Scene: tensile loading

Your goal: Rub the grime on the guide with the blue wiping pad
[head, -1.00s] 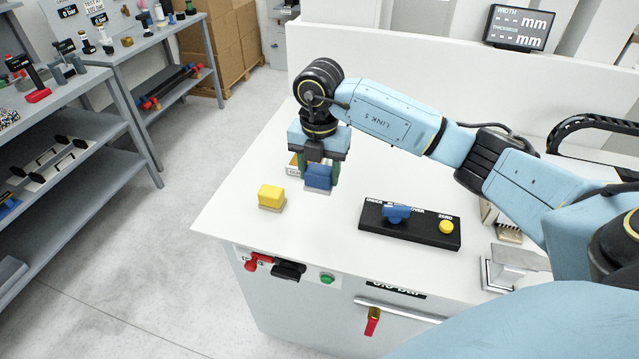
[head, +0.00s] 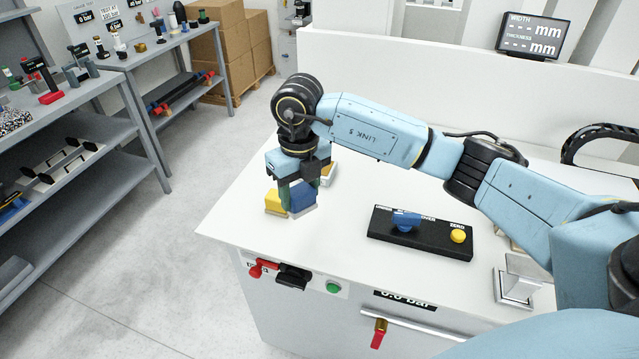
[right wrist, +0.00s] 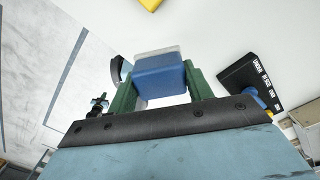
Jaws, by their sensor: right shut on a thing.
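The blue wiping pad (head: 303,198) is a small blue block with a pale base. My right gripper (head: 304,185) is shut on it and points down at the white worktop. In the right wrist view the pad (right wrist: 162,78) sits between the two green fingers. Whether its pale base touches the worktop I cannot tell. A yellow block (head: 276,202) stands just left of the pad; a yellow piece (right wrist: 150,4) shows at the top of the right wrist view. I cannot make out the guide or its grime. My left gripper is out of view.
A black control box (head: 420,233) with a blue lever and a yellow button stands on the worktop (head: 350,205) to the right. A pale piece with yellow (head: 328,173) is partly hidden behind the gripper. A metal fixture (head: 518,280) stands at the front right.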

